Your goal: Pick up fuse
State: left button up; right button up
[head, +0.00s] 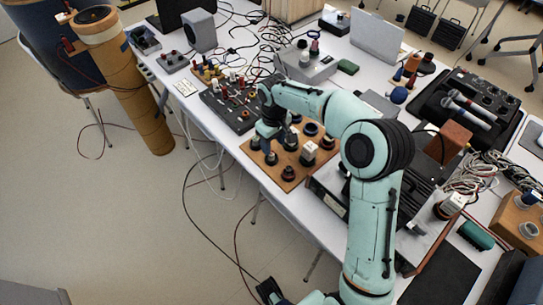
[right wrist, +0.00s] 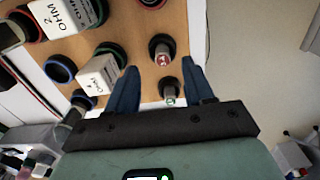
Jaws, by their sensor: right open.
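Two small grey cylinders, one with a red mark (right wrist: 163,53) and one with a green mark (right wrist: 169,90), stand in dark round holders on a wooden board (right wrist: 205,30). I cannot tell which of them is the fuse. My right gripper (right wrist: 159,67) is open, its blue fingers on either side of this pair, holding nothing. In the head view my right gripper (head: 268,130) is over the left part of the board (head: 306,177), partly hidden by its own wrist. A dark end at the bottom edge seems to be my left gripper (head: 270,291); its jaws are unclear.
White blocks marked OHM (right wrist: 66,14) and a smaller white block (right wrist: 99,75) stand in ringed holders on the board. A black panel of plugs (head: 232,108) lies behind it. Cables, boxes and a laptop (head: 376,38) crowd the white table. The floor at left is mostly open.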

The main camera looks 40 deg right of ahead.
aim_at(272, 153)
jog(key=f, duration=0.4)
jog(key=shift+w+a+f, duration=0.15)
jog(key=shift+w+f, duration=0.1)
jog(key=shift+f, duration=0.15)
grip_shut()
jog(key=shift+r, duration=0.15)
